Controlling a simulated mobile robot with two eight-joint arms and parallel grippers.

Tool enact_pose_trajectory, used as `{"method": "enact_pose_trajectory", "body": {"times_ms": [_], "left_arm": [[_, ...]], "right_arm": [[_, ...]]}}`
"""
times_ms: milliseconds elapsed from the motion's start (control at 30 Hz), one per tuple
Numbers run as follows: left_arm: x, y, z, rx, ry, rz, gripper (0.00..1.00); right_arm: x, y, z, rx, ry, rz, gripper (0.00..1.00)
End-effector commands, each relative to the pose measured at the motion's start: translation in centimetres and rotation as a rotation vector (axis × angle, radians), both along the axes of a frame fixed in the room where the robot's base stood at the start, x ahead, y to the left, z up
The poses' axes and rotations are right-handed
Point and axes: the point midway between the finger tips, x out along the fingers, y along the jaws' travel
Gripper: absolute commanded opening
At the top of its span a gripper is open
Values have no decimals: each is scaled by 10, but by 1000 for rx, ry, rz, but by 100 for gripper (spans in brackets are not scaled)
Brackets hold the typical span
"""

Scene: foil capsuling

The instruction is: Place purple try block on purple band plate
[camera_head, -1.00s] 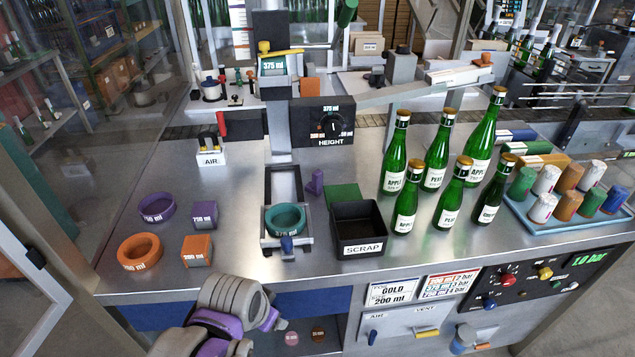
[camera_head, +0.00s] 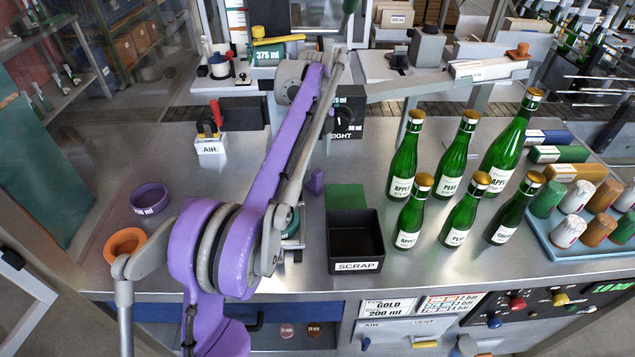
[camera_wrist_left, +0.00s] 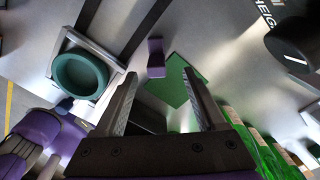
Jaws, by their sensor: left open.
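A small upright purple block (camera_head: 315,181) stands on the steel bench just left of a flat green plate (camera_head: 345,195). In the left wrist view the purple block (camera_wrist_left: 155,58) shows beyond and between the fingertips, with the green plate (camera_wrist_left: 180,85) beside it. My left gripper (camera_wrist_left: 160,82) is open and empty above the bench; its fingers cannot be made out in the head view. A purple ring marked 750 ml (camera_head: 149,197) lies at the left. I cannot pick out a purple band plate. My right gripper is not in view.
A black SCRAP tray (camera_head: 354,240) stands in front of the green plate. A teal ring (camera_wrist_left: 80,74) sits in a holder left of the purple block. Several green bottles (camera_head: 455,160) stand to the right. An orange ring (camera_head: 126,242) lies at the left front.

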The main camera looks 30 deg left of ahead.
Motion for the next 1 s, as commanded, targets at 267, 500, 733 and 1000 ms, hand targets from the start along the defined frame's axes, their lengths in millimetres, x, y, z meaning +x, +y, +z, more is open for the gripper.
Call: {"method": "enact_pose_trajectory", "body": {"times_ms": [267,500,733,1000], "left_arm": [[-1,-1,-37,0,0,1,72],[-4,1,-65,0,-1,2,72],[-5,1,-89,0,-1,2,72],[-5,1,-90,1,-1,3,67]], "right_arm": [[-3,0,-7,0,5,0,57],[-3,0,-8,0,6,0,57],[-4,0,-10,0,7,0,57],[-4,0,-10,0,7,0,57]]}}
